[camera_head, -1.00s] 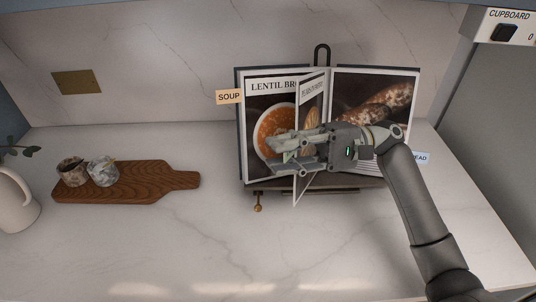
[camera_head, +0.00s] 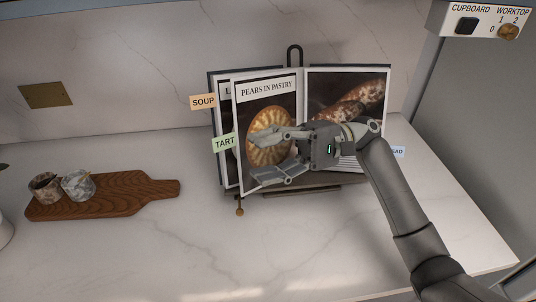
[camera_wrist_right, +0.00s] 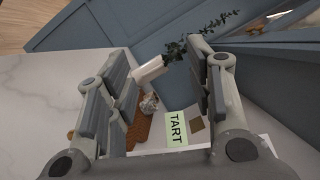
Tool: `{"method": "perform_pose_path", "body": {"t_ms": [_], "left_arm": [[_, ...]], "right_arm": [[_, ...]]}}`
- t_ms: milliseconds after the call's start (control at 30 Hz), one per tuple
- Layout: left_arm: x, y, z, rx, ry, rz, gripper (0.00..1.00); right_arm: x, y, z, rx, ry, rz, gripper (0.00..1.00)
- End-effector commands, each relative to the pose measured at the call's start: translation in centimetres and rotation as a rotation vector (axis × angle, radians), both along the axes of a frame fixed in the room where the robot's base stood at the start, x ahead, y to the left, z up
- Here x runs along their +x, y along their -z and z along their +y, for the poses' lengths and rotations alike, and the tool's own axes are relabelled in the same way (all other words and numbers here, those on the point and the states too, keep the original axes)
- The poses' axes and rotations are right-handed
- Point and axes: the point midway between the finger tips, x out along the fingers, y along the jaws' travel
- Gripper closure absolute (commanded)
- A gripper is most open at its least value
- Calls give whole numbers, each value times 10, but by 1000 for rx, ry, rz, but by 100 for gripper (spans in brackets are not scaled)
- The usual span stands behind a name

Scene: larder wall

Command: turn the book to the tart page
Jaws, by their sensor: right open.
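The open book (camera_head: 347,90) stands on a dark stand. Its tart page (camera_head: 266,98), headed "PEARS IN PASTRY" with a picture of a tart, faces out on the left side. It stands a little off the lentil page (camera_head: 225,150) behind it. The green TART tab (camera_head: 224,142) is at its left edge and also shows in the right wrist view (camera_wrist_right: 176,129). My right gripper (camera_head: 266,156) is open in front of the tart page, fingers pointing left; whether it touches the page I cannot tell. My left gripper is out of view.
The orange SOUP tab (camera_head: 203,102) sticks out at the left, and a blue tab (camera_head: 398,152) at the right. A wooden board (camera_head: 130,195) with two marbled cups lies left on the worktop (camera_head: 190,250). A switch panel (camera_head: 485,20) is at upper right. The front worktop is clear.

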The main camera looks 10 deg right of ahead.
Motion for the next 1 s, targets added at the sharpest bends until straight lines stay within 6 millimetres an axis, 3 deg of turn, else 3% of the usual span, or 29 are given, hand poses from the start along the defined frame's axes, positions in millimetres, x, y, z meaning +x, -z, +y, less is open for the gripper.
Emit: {"method": "perform_pose_path", "body": {"t_ms": [167, 600, 1000], "left_arm": [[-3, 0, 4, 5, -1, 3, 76], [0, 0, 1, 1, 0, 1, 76], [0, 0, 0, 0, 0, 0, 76]], "right_arm": [[3, 1, -7, -1, 2, 1, 52], [20, 9, -67, -1, 1, 0, 52], [21, 9, -72, 0, 0, 0, 52]]}}
